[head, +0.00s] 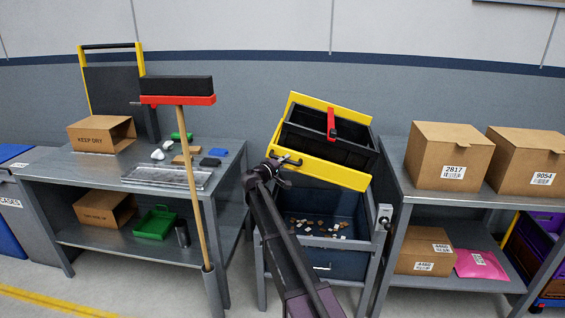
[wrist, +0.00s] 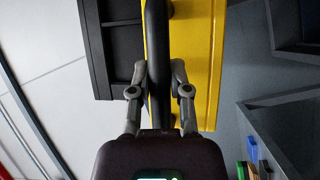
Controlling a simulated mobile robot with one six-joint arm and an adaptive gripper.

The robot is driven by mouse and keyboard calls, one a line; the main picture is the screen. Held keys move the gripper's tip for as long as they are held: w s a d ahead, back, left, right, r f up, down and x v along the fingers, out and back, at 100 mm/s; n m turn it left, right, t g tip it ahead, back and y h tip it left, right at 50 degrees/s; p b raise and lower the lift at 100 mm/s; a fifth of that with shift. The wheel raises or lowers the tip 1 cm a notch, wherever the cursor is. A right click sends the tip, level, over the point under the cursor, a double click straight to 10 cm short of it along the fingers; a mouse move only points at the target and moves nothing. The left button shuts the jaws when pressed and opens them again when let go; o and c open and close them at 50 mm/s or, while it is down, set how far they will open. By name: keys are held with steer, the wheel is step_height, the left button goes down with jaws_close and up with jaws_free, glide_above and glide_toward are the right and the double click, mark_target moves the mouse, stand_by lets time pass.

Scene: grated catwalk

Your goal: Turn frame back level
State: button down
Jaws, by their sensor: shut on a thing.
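The yellow frame (head: 335,172) is tilted, its left side higher than its right, above a grey stand. It holds a black bin (head: 313,141) with a red bar (head: 331,122) at its far side. My gripper (head: 284,162) is at the left part of the frame's front side. In the wrist view, my gripper (wrist: 159,85) has its two fingers on either side of a dark bar handle (wrist: 157,45), shut on it. The yellow frame (wrist: 205,60) and the black bin (wrist: 113,45) lie just beyond the handle.
Below the frame, a dark blue bin (head: 330,260) in the stand holds small scattered pieces. A workbench (head: 100,165) with a broom (head: 190,160) leaning at it stands left. A shelf (head: 455,201) with cardboard boxes (head: 448,157) stands close on the right.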

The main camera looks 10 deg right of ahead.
steer(key=f+n+b, duration=0.1)
steer(key=b, duration=0.1)
steer(key=f+n+t+b, duration=0.1)
steer(key=b, duration=0.1)
steer(key=d+f+n+h+b, duration=0.1)
steer(key=f+b, duration=0.1)
steer(key=shift+s+f, duration=0.1)
steer(key=shift+s, duration=0.15)
stand_by(0.3)
steer(key=c, duration=0.6)
jaws_free()
steer(key=shift+w+f, duration=0.1)
